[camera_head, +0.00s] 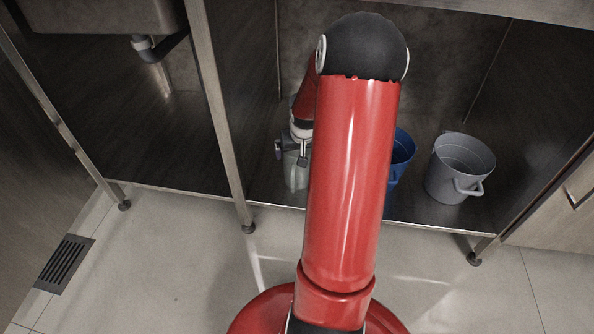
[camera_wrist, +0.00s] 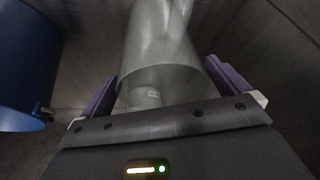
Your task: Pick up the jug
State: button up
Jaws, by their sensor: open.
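The jug (camera_head: 295,174) is a pale grey-green, see-through vessel standing on the dark shelf, left of my red arm. In the wrist view the jug (camera_wrist: 160,45) fills the top middle, with its round edge facing the camera. My gripper (camera_wrist: 161,74) is open, with one purple finger on each side of the jug. I cannot tell whether either finger touches it. In the head view my arm hides part of the jug and most of my gripper.
A blue bucket (camera_head: 402,155) stands right of my arm; it also shows at the left in the wrist view (camera_wrist: 28,62). A grey bucket (camera_head: 445,178) with a handle stands farther right. A metal upright (camera_head: 222,120) and the shelf's front edge bound the bay.

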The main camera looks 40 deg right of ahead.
jog(key=shift+x, duration=1)
jog(key=shift+r, duration=0.1)
jog(key=c, duration=1.2)
